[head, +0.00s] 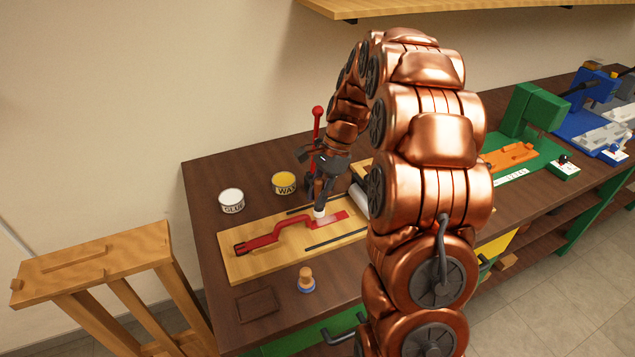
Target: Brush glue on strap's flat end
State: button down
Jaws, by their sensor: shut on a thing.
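The red strap (272,238) lies on a light wooden board (250,268). Its flat end (334,219) is at the right, and its other end is at the left. My gripper (319,190) is shut on a brush with a red handle (317,122) that stands up above the fingers. The brush's pale tip (319,213) points down at the strap's flat end. It looks to be at or just above the surface; I cannot tell if it touches. The open-topped white glue pot (232,208) stands behind the board at the left. Any glue on the strap is too small to tell.
A yellow wax pot (284,184) stands right of the glue. Dark rods (336,240) lie on either side of the flat end. A wooden-knobbed tool (306,278) and a dark square (258,305) lie in front. Green (521,113) and blue machines stand far right. A shelf (480,6) hangs above.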

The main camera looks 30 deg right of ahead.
aim_at(318, 180)
notch_tip(318, 180, down, 3)
jog(key=shift+r+b, duration=0.15)
jog(key=shift+b, duration=0.2)
jog(key=shift+d+f, duration=0.15)
jog(key=shift+f, duration=0.15)
jog(key=d, duration=0.1)
jog(key=d+r, duration=0.1)
jog(key=d, duration=0.3)
jog(key=shift+s+d+r, duration=0.2)
jog(key=shift+s+r, duration=0.05)
jog(key=shift+s, duration=0.05)
jog(key=shift+s+d, duration=0.1)
jog(key=shift+d, duration=1.25)
jog(key=shift+a+f, duration=0.15)
jog(key=shift+a, duration=0.4)
jog(key=shift+a+f, duration=0.5)
jog(key=shift+a, duration=0.3)
jog(key=shift+w+a+f, duration=0.1)
jog(key=shift+w+a, duration=0.05)
jog(key=shift+a, duration=0.65)
jog(key=shift+w+a, duration=0.1)
jog(key=shift+a, duration=0.65)
jog(key=shift+w+a, duration=0.15)
jog(key=shift+a, duration=1.25)
jog(key=shift+r+p, duration=1.4)
jog(key=shift+r, duration=2.65)
